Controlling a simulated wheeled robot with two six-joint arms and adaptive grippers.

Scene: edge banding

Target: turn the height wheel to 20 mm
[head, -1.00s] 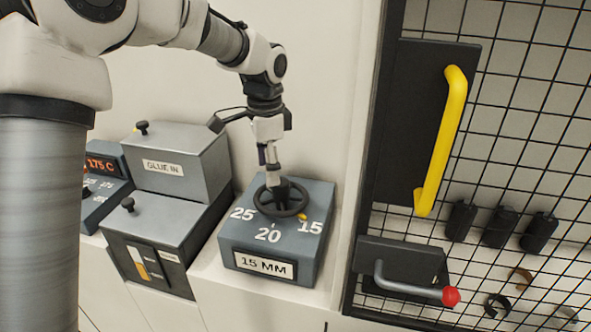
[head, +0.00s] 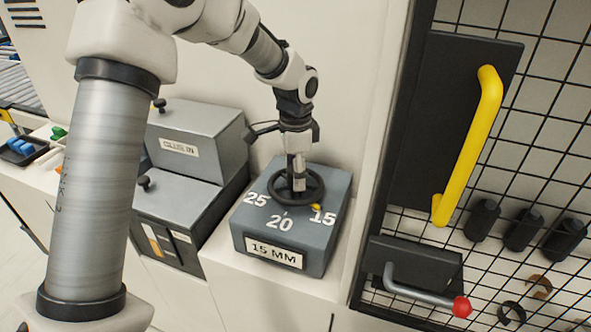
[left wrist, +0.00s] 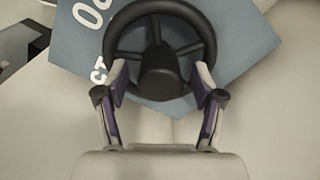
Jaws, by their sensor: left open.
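The height wheel (head: 313,186) is a black spoked handwheel on top of a blue-grey box (head: 275,240). The box carries the marks 25, 20 and 15, and its front label (head: 274,254) reads 15 MM. A small yellow pointer (head: 317,208) at the wheel's rim sits by the 15. My left gripper (head: 299,183) points down at the wheel's middle. In the left wrist view its open fingers (left wrist: 160,90) stand on either side of the wheel's dark hub (left wrist: 161,72), at the near rim. I cannot tell whether they touch it. My right gripper is out of view.
The glue box (head: 190,140) and a grey unit (head: 180,205) stand left of the wheel box. At right is a mesh guard (head: 545,110) with a yellow handle (head: 470,145) and a red-tipped lever (head: 461,306). Blue parts (head: 22,146) lie at the far left.

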